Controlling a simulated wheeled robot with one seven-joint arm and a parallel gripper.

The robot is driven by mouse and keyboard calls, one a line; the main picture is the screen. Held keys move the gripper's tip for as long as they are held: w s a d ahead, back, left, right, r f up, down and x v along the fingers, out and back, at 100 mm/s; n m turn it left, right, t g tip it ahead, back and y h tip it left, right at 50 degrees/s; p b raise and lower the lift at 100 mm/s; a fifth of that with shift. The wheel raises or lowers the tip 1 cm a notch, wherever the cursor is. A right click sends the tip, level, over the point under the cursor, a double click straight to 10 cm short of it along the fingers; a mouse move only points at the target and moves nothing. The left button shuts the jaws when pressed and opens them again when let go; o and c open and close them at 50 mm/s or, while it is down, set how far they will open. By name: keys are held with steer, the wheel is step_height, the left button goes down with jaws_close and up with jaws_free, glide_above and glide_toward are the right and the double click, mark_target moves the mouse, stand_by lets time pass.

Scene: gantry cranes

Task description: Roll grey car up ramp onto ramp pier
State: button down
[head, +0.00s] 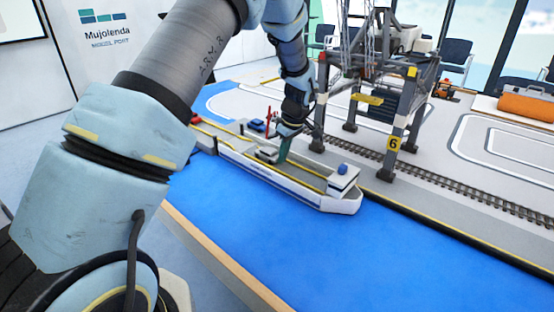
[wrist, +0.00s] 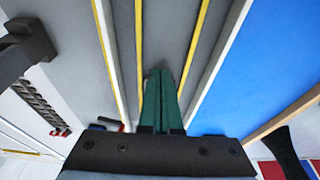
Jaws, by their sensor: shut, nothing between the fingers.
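The grey car (head: 267,153) is on the deck of the white ship (head: 262,175), toward its left end. My gripper (head: 284,152) points down over the deck, just right of the car; I cannot tell if they touch. In the wrist view its green fingers (wrist: 161,100) are together and empty, above a grey lane (wrist: 162,30) between yellow lines. The fingers hide much of what lies beyond them, and I cannot make out the car there. The grey ramp pier (head: 208,138) appears beyond the ship's left end, partly hidden by my arm.
A blue car (head: 256,125) and a red car (head: 271,128) stand on the quay behind the ship. A gantry crane (head: 394,130) stands close on the right, over rails (head: 455,190). Blue water surface (head: 300,240) lies clear in front. The ship's white cabin (head: 343,179) rises at its right end.

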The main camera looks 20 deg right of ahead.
mark_target(223, 135)
steer(key=shift+w+a+p, duration=0.1)
steer(key=shift+w+a, duration=2.2)
steer(key=shift+w, duration=1.85)
steer(key=shift+w+a+p, duration=0.15)
steer(key=shift+w+a, duration=2.2)
steer(key=shift+w, duration=1.85)
steer(key=shift+w+a+p, duration=0.1)
steer(key=shift+w+a, duration=2.2)
steer(key=shift+w, duration=1.85)
steer(key=shift+s+d, duration=0.1)
steer(key=shift+s, duration=0.05)
steer(key=shift+s+d+r, duration=0.2)
steer(key=shift+s+r, duration=0.05)
steer(key=shift+s, duration=0.15)
steer(key=w+a+p+v, duration=0.1)
steer(key=w+p+v, duration=0.1)
steer(key=p+v, duration=0.3)
steer(key=shift+v, duration=2.55)
steer(key=shift+a, duration=0.1)
